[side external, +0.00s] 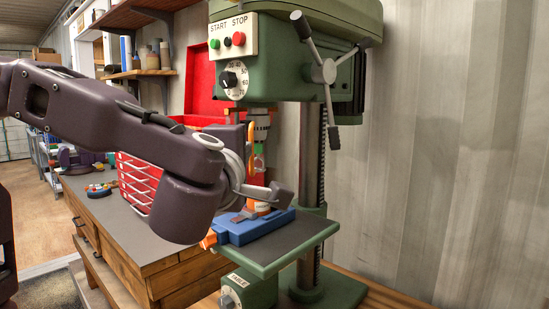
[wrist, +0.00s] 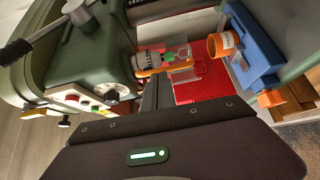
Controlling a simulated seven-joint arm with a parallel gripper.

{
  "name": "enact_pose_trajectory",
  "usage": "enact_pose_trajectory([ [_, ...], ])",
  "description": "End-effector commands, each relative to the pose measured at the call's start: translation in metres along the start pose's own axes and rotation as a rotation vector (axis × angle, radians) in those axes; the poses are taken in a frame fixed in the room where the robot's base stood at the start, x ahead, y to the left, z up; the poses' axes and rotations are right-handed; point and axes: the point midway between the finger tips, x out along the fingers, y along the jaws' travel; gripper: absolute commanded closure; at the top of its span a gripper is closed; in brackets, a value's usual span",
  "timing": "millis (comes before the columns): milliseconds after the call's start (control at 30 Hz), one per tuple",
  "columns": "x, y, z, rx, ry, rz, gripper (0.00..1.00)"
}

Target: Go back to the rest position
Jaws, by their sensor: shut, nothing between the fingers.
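My gripper (side external: 268,192) is at the end of my dark arm, in front of the green drill press (side external: 290,60) and just above its work table. It is shut with nothing in it. In the wrist view the gripper's dark body fills the bottom, and the fingertips are not clear. A blue vise (side external: 250,228) sits on the press table. An orange container with a white label (wrist: 222,44) stands at the vise in the wrist view. In the side view it is partly hidden behind my gripper.
The drill's chuck (wrist: 155,60) and an orange part (side external: 251,135) hang close beside my gripper. The press handle (side external: 328,72) sticks out above, to the right.

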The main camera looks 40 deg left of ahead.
Motion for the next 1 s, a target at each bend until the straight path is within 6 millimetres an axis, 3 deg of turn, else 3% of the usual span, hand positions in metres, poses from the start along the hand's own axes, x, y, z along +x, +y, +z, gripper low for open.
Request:
enact_pose_trajectory([
  [67, -0.013, 0.002, -0.011, -0.002, 0.003, 0.004, 1.0],
  [200, -0.03, -0.001, 0.028, -0.001, -0.007, -0.005, 1.0],
  [433, -0.054, 0.0, 0.07, -0.002, -0.003, -0.002, 1.0],
  [767, -0.059, 0.001, 0.08, -0.001, 0.001, 0.001, 1.0],
  [867, -0.057, -0.001, 0.071, -0.043, 0.013, -0.015, 1.0],
  [967, -0.047, -0.015, 0.026, -0.288, 0.098, -0.098, 1.0],
  [1000, -0.044, -0.028, -0.003, -0.458, 0.171, -0.151, 1.0],
])
